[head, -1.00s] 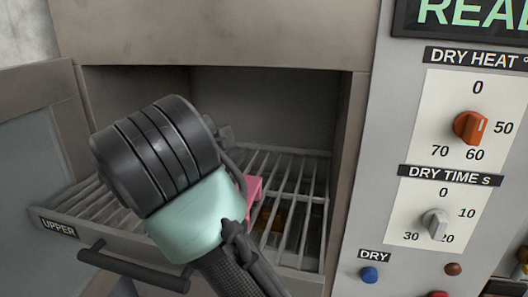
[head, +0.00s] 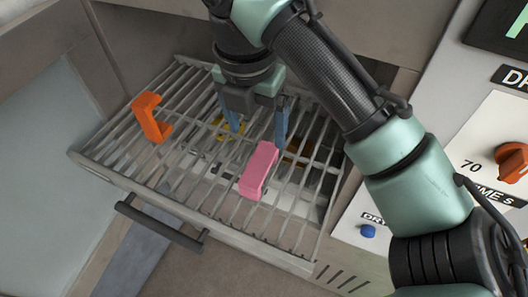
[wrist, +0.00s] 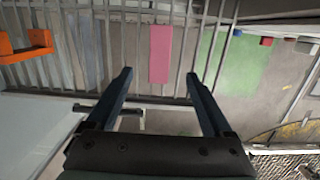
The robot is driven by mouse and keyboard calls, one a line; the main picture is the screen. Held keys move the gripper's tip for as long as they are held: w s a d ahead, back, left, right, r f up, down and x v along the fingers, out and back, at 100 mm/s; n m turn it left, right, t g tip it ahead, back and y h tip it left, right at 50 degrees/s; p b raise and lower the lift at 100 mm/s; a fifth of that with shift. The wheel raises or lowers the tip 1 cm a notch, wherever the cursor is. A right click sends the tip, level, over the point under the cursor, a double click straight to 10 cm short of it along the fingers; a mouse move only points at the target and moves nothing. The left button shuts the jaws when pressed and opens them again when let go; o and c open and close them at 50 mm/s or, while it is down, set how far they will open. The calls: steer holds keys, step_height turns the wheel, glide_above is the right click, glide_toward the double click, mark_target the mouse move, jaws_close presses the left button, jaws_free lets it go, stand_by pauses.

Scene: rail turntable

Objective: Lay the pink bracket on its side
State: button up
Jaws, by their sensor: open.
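The pink bracket (head: 259,170) is on the wire rack (head: 205,205) of the pulled-out upper drawer, right of the rack's middle. In the wrist view the bracket (wrist: 160,53) shows as a plain upright rectangle just beyond the fingertips. My gripper (head: 257,131) points down above the rack, behind the bracket in the head view. Its two blue fingers are open and empty, apart from the bracket. In the wrist view my gripper (wrist: 158,74) is lined up with the bracket, which lies between the lines of the fingers.
An orange bracket (head: 150,118) stands on the rack's left part; it also shows in the wrist view (wrist: 25,46). A yellow piece (head: 225,128) and an amber piece (head: 296,150) show among or below the bars. The drawer handle (head: 160,226) juts out in front. The control panel (head: 485,130) stands right.

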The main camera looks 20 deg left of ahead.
glide_above(259, 163)
step_height(259, 163, down, 6)
steer(key=shift+r+p, duration=0.1)
steer(key=shift+p, duration=0.3)
steer(key=shift+s+f, duration=0.15)
steer(key=shift+f, duration=0.35)
step_height(259, 163, down, 5)
steer(key=shift+r+p, duration=0.1)
steer(key=shift+p, duration=0.85)
steer(key=shift+w, duration=0.2)
jaws_close()
